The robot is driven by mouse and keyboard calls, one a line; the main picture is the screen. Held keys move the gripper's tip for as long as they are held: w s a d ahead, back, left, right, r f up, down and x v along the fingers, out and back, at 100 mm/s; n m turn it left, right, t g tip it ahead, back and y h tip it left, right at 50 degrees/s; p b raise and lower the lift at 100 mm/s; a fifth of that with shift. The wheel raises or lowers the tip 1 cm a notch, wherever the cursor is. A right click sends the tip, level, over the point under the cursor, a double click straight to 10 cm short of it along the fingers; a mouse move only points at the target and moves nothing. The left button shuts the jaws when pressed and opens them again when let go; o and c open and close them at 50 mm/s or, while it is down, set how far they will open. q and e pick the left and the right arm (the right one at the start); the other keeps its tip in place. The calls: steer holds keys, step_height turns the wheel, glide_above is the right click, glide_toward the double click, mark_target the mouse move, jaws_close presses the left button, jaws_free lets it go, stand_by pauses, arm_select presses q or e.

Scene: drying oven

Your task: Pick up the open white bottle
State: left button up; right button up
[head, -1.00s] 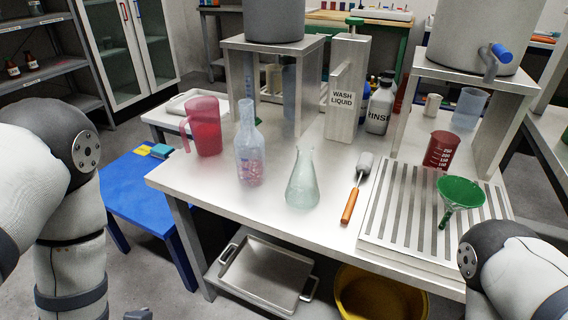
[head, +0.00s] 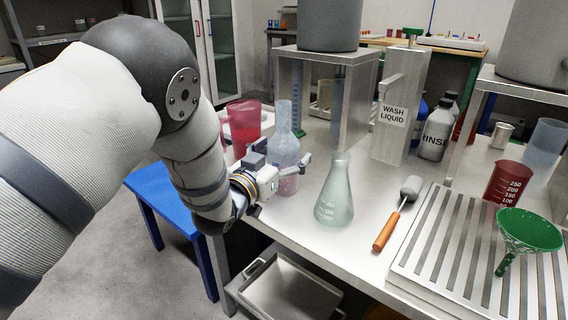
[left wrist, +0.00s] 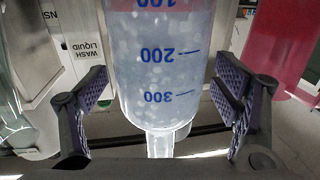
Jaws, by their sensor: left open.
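A translucent whitish bottle (head: 285,150) with a narrow neck stands upright on the metal table; I see no cap on it. My left gripper (head: 280,164) is open right at this bottle, in front of its body. In the left wrist view the bottle (left wrist: 158,65) appears upside down, with blue volume marks, between the two spread fingers of my left gripper (left wrist: 162,100). Gaps show on both sides of it. A white RINSE bottle (head: 435,135) stands farther back; its top is unclear. My right gripper is not in view.
A red pitcher (head: 245,122) stands just behind-left of the bottle, and a glass flask (head: 335,195) stands to its right. An orange-handled brush (head: 386,232), a slatted drain board (head: 435,240) and a green funnel (head: 528,230) lie farther right. A wash liquid dispenser (head: 400,90) stands behind.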

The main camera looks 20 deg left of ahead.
arm_select(q)
steer(key=shift+w+f, duration=0.1)
steer(key=shift+w, duration=0.3)
steer(key=c, duration=1.4)
